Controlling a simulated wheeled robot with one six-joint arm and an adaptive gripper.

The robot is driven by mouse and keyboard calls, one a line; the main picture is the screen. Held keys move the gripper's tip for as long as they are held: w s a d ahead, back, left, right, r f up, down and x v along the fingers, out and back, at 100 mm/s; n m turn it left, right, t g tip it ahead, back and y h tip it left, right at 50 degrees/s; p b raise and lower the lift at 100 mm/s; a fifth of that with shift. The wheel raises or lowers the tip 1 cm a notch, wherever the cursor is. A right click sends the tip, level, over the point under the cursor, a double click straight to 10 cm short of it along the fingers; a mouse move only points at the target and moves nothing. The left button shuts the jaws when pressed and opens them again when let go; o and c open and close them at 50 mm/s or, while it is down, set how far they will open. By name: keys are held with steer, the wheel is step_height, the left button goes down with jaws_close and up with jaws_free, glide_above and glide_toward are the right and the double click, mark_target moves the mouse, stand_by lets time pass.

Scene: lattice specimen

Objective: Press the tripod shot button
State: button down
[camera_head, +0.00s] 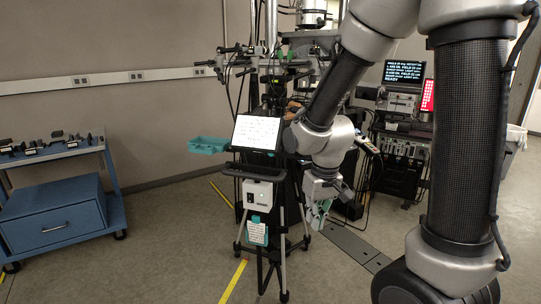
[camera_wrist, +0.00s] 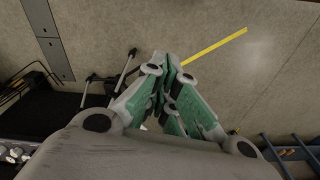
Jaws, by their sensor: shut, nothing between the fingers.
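A tripod (camera_head: 283,255) with black and silver legs stands at the middle of the head view. It carries a tilted white screen (camera_head: 257,132) and, below it, a pale control box (camera_head: 258,195) with a dark switch and a small light. I cannot tell which part is the shot button. My gripper (camera_head: 317,220) hangs just right of the tripod and points down, apart from the box. In the wrist view, my gripper (camera_wrist: 170,68) has its green-padded fingers shut and empty above the floor. Tripod legs (camera_wrist: 122,70) show beside it; no button is visible there.
A blue cart (camera_head: 58,210) stands at the left. A teal tray (camera_head: 208,145) is behind the tripod. An equipment rack (camera_head: 402,150) with screens stands at the right. Yellow floor tape (camera_head: 233,281) runs by the tripod. The floor left of the tripod is clear.

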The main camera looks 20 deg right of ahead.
mark_target(271, 154)
steer(key=w+a+f+m+t+y, duration=0.1)
steer(key=w+a+f+t, duration=0.25)
steer(key=w+f, duration=0.3)
steer(key=w+a+f+m+t, duration=0.1)
steer(key=w+a+f+t, duration=0.1)
steer(key=w+a+f, duration=0.45)
steer(key=w+r+m+t+y, duration=0.1)
steer(key=w+r+m+t, duration=0.3)
steer(key=w+r+t, duration=0.5)
steer(key=w+r, duration=0.3)
steer(key=r, duration=0.3)
steer(key=shift+w+d+r+y, duration=0.15)
steer(key=shift+d+r+y, duration=0.15)
steer(key=shift+d+y, duration=0.1)
steer(key=shift+t, duration=0.25)
steer(key=shift+w+d, duration=0.8)
steer(key=shift+w, duration=0.45)
steer(key=shift+w+d, duration=0.75)
steer(key=shift+w, duration=0.45)
steer(key=shift+w+d, duration=0.8)
steer(key=shift+w, duration=0.45)
